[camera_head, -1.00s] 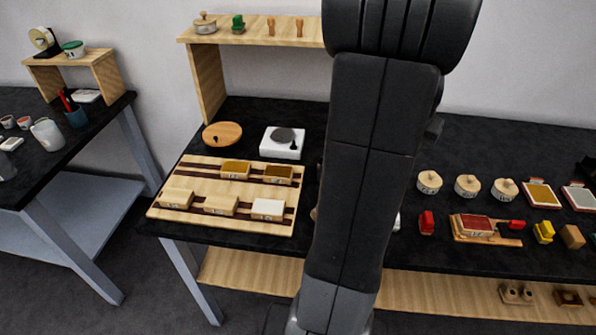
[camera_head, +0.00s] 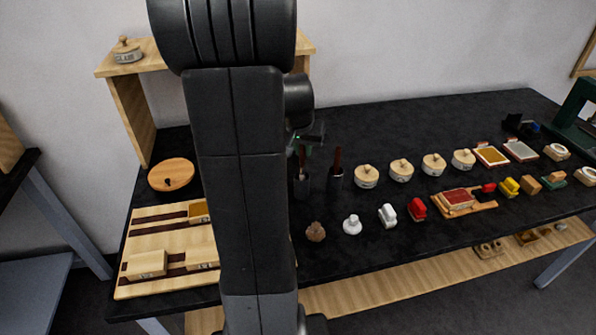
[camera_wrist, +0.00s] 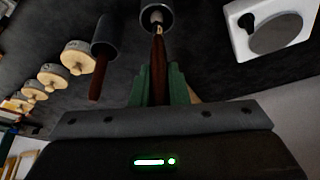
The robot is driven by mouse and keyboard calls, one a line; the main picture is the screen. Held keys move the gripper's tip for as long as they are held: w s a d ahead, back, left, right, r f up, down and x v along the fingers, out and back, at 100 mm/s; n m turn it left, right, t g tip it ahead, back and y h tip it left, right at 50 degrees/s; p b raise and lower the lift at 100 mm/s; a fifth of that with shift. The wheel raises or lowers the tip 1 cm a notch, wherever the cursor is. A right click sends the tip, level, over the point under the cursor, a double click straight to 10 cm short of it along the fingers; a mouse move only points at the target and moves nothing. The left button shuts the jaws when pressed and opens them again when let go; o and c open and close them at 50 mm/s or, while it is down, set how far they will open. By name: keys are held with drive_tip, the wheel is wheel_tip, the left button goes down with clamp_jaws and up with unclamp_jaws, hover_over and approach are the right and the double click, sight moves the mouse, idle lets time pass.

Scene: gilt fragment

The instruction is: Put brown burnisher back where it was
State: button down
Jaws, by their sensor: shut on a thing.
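My gripper (camera_wrist: 160,73) shows in the wrist view, its green fingers shut on the brown burnisher (camera_wrist: 159,52). The burnisher has a dark brown handle and a pale metal end, which points at the mouth of a grey cup (camera_wrist: 168,21). The tip overlaps the cup's opening; I cannot tell how deep it is. In the head view my arm hides most of the gripper, and the cup (camera_head: 301,188) stands just right of the arm. A second dark cup (camera_head: 336,182) beside it holds another brown-handled tool (camera_head: 338,157), also in the wrist view (camera_wrist: 98,78).
Several round lidded tins (camera_head: 366,177) stand right of the cups. A brown knob-shaped piece (camera_head: 315,232), a white one (camera_head: 352,225) and a red block (camera_head: 417,209) lie nearer the front edge. A white plate with a grey disc (camera_wrist: 275,35) is close by.

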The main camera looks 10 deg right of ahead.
sight(302, 172)
drive_tip(key=shift+f, duration=2.7)
drive_tip(key=shift+f, duration=0.1)
drive_tip(key=shift+f, duration=0.15)
drive_tip(key=c, duration=1.4)
unclamp_jaws()
drive_tip(key=shift+a+r, duration=0.1)
drive_tip(key=shift+r, duration=0.45)
drive_tip(key=v, duration=1.1)
drive_tip(key=shift+s, duration=0.25)
drive_tip(key=shift+a+r, duration=0.1)
drive_tip(key=shift+r, duration=0.05)
